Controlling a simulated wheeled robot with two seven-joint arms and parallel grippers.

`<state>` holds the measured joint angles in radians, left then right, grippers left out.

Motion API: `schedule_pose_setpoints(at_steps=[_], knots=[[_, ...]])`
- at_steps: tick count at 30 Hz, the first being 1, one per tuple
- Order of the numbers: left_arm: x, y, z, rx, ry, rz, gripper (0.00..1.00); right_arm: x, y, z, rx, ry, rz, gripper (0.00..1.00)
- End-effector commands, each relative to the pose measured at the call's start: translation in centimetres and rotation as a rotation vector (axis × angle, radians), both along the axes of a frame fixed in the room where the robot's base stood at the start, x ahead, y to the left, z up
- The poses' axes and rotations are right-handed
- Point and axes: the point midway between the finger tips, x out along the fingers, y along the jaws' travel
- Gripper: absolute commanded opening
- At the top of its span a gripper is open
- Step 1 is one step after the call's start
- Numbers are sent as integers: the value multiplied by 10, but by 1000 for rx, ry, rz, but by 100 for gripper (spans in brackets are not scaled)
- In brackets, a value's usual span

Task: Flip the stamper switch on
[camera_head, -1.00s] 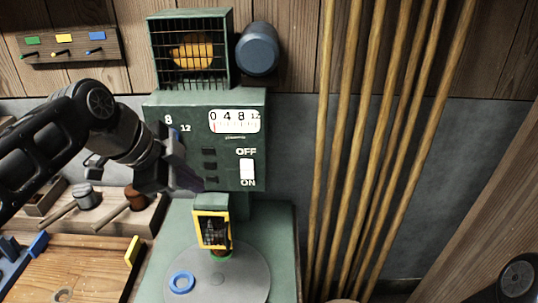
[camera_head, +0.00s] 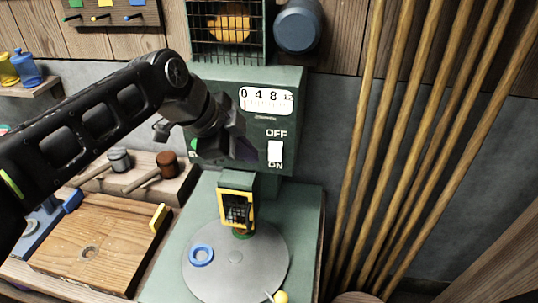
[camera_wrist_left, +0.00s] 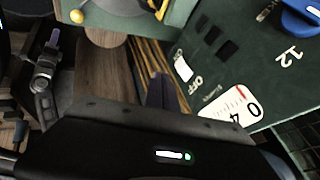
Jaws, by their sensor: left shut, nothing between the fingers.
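The stamper (camera_head: 297,100) is a dark green machine with a numbered dial on its front. Its white switch (camera_head: 275,151) sits at the right of the front, with OFF above and ON below it. I cannot tell for sure which way it is set. My left gripper (camera_head: 246,151) is shut and empty, just left of the switch with a small gap in the picture. The left wrist view also shows the white switch (camera_wrist_left: 183,69), beside the dark gripper fingers (camera_wrist_left: 159,92). Contact is not visible. My right gripper is not in view.
Below the panel is a yellow-framed stamp head (camera_head: 237,206) over a round grey plate (camera_head: 236,280) with a blue ring (camera_head: 201,255). Tall wooden poles (camera_head: 410,150) lean at the right. A wooden board (camera_head: 95,245) lies at the left. A caged lamp (camera_head: 228,30) is above.

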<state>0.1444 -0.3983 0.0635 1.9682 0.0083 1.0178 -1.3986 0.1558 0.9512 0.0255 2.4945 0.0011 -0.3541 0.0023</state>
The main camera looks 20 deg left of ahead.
Motion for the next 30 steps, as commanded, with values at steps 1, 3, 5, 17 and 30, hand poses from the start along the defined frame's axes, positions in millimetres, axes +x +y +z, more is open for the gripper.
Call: schedule_pose_setpoints(at_steps=[1,3,5,17,30], knots=[[4,-2,-6,-1,4,0,0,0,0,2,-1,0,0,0],[10,-5,-17,-2,6,0,0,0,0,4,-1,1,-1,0],[16,-8,-26,-2,6,0,0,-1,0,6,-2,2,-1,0],[66,-11,-64,0,2,0,0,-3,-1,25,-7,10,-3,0],[78,-8,-67,0,0,0,0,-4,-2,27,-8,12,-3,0]])
